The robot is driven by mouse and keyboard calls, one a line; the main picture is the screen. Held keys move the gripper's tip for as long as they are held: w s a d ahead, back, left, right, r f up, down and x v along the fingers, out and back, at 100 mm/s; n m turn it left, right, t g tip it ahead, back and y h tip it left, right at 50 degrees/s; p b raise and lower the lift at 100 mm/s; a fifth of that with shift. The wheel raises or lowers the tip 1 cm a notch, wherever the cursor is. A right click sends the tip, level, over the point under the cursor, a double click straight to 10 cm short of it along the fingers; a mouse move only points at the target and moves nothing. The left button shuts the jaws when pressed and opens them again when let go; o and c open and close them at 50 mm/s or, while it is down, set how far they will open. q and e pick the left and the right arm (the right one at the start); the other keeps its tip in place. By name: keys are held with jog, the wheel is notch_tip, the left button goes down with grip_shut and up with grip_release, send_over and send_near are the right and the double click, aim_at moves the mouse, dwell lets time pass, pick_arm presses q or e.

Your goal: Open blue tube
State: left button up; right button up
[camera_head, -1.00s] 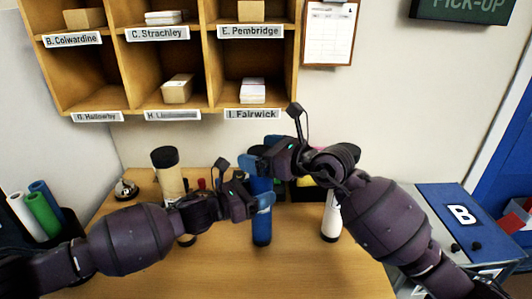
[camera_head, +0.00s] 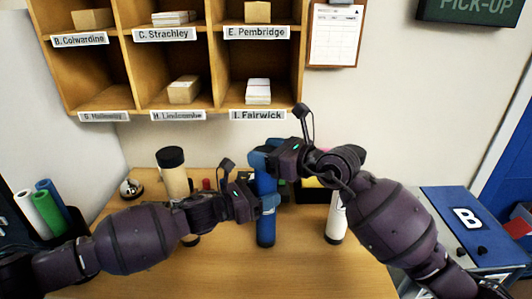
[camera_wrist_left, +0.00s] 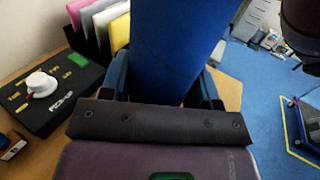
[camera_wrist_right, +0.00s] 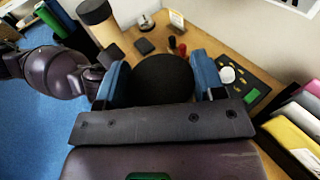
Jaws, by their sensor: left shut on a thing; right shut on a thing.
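The blue tube (camera_head: 265,232) stands upright on the wooden table in the head view. My left gripper (camera_head: 267,203) is shut around the tube's body, and the blue body fills the space between its fingers in the left wrist view (camera_wrist_left: 175,45). My right gripper (camera_head: 262,158) is shut at the tube's top end, above the left one. In the right wrist view, a round black cap (camera_wrist_right: 162,78) sits between its blue fingers. The head view hides most of the cap behind the right gripper, so whether it is apart from the tube cannot be told.
A beige tube with a black cap (camera_head: 173,172) stands left of the blue tube, and a white tube (camera_head: 336,222) stands right, partly behind my right arm. A bell (camera_head: 131,188) sits at the back left. Pigeonholes (camera_head: 210,70) line the wall. The front of the table is clear.

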jog(key=shift+r, duration=0.4)
jog(key=shift+r, duration=0.65)
jog(key=shift+r, duration=0.15)
dwell(0.4)
jog(key=shift+r, duration=1.9)
pick_arm(q)
jog(key=o, duration=1.4)
